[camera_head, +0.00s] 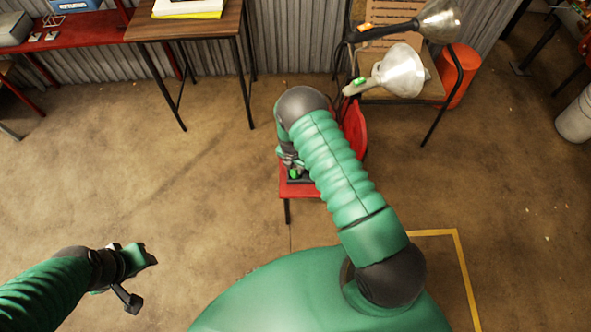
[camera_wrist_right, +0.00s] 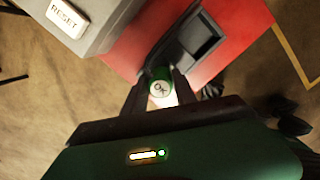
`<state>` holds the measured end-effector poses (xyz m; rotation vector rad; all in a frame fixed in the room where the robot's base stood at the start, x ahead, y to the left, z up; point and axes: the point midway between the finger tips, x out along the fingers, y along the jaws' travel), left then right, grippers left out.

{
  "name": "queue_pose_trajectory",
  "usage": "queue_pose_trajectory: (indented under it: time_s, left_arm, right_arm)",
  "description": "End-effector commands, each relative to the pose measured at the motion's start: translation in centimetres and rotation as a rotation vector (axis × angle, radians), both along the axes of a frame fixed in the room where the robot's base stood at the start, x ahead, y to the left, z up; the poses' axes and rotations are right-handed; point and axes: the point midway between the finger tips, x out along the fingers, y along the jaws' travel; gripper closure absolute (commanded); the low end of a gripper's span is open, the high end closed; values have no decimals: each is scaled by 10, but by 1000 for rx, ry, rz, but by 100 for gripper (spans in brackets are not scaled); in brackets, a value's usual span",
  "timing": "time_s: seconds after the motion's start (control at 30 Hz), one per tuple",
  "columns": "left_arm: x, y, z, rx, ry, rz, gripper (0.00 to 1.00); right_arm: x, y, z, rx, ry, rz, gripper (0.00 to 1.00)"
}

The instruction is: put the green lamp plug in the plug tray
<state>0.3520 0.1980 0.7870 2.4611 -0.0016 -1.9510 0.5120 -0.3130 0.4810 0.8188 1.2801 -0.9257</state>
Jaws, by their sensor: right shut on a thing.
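The green lamp plug (camera_wrist_right: 160,84), with a pale end marked OK, is held between the fingertips of my right gripper (camera_wrist_right: 157,92). In the head view the plug (camera_head: 296,173) shows as a bright green spot below my right gripper (camera_head: 291,160), which my own arm partly hides. The plug tray (camera_wrist_right: 194,45) is dark grey with a rectangular recess and lies on a red surface. The plug is just beside the tray's near end; I cannot tell whether they touch. My left gripper (camera_head: 142,277) is open and empty, far from the tray.
A grey box with a RESET button (camera_wrist_right: 68,18) stands beside the tray on the red stand (camera_head: 285,189). A wooden table (camera_head: 190,22) is at the back left. Open floor lies left.

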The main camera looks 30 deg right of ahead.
Motion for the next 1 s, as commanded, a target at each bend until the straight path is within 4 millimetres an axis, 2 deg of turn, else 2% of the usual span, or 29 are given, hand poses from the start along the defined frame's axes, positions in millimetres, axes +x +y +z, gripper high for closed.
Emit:
queue_pose_trajectory:
  time_s: [0.03, 0.1, 0.33, 0.37, 0.5, 0.83, 0.93, 1.0]
  left_arm:
    - [0, 0, -6, 0, 0, 0, 64]
    - [0, 0, -6, 0, 0, 0, 64]
    - [0, 0, -6, 0, 0, 0, 64]
    - [0, 0, -5, 0, 0, 0, 64]
    - [0, 0, -5, 0, 0, 0, 64]
    - [0, 0, -3, 0, 0, 0, 64]
    - [0, 0, 2, 0, 0, 0, 64]
    - [0, 0, 7, 0, 0, 0, 64]
  right_arm:
    - [-1, -1, -13, 0, 2, 0, 100]
    - [0, -1, -19, 0, 0, 0, 100]
    - [0, -1, -18, 0, 0, -1, 100]
    - [0, -1, -18, 0, 0, -1, 63]
    - [-1, -1, -17, 0, 0, -1, 45]
    - [0, -1, -14, 0, -1, -1, 45]
    - [0, 1, 1, 1, -3, -2, 45]
    - [-1, 3, 18, 0, -3, -2, 45]
